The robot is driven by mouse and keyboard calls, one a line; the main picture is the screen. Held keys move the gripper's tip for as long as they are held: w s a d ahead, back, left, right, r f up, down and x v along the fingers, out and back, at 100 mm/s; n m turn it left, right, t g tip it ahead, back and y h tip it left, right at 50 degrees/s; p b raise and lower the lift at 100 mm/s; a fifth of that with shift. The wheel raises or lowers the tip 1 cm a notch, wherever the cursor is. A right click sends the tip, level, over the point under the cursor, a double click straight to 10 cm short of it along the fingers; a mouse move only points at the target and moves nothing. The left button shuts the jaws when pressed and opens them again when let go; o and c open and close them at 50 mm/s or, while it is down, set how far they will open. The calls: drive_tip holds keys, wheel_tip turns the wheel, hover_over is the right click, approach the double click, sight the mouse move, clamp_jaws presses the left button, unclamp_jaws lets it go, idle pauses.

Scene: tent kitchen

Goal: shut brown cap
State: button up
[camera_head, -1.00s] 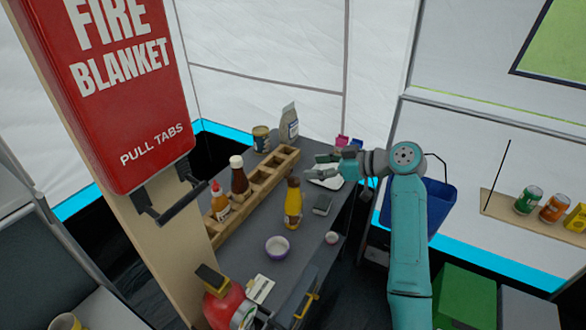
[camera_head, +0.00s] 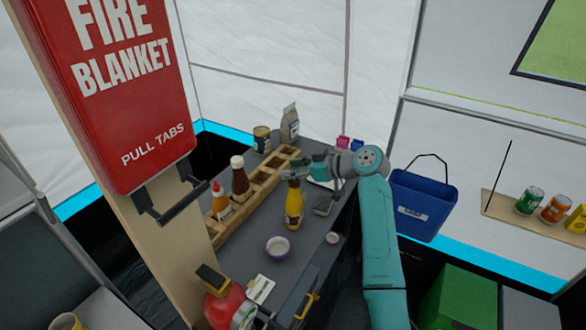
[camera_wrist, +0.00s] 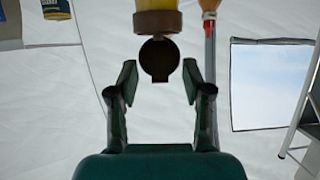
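The yellow bottle (camera_head: 294,208) with a brown cap stands upright on the grey counter (camera_head: 258,251). In the wrist view the bottle (camera_wrist: 157,4) enters from the top edge, with its brown cap (camera_wrist: 157,22) below. The cap's round flip lid (camera_wrist: 158,59) hangs swung open, lying between the two fingers in the picture. My gripper (camera_wrist: 160,82) is open, its fingers apart on either side of the lid, with no clear contact. In the head view my gripper (camera_head: 297,168) is at the bottle's top and partly hides the cap.
A purple-rimmed bowl (camera_head: 278,247) stands in front. A small grey object (camera_head: 323,205) lies right of the bottle. A blue bin (camera_head: 422,205) hangs at the right.

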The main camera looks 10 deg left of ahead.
drive_tip(key=c, duration=0.6)
drive_tip(key=shift+c, duration=0.2)
drive_tip(key=y, duration=0.1)
drive_tip(key=d+y, duration=0.1)
drive_tip(key=f+t+y, duration=0.1)
drive_tip(key=shift+s+d+y, duration=0.15)
drive_tip(key=shift+s+y, duration=0.1)
drive_tip(key=shift+y, duration=0.15)
drive_tip(key=shift+s+d+f+t+y, duration=0.1)
drive_tip(key=shift+d+f+t+y, duration=0.15)
drive_tip(key=shift+y, duration=0.6)
drive_tip(key=shift+d+f+t+y, duration=0.1)
drive_tip(key=shift+f+t+y, duration=0.2)
drive_tip(key=shift+y, duration=0.5)
drive_tip(key=shift+s+d+f+t+y, duration=0.1)
drive_tip(key=shift+d+f+t+y, duration=0.15)
drive_tip(key=shift+y, duration=0.6)
drive_tip(key=o, duration=1.1)
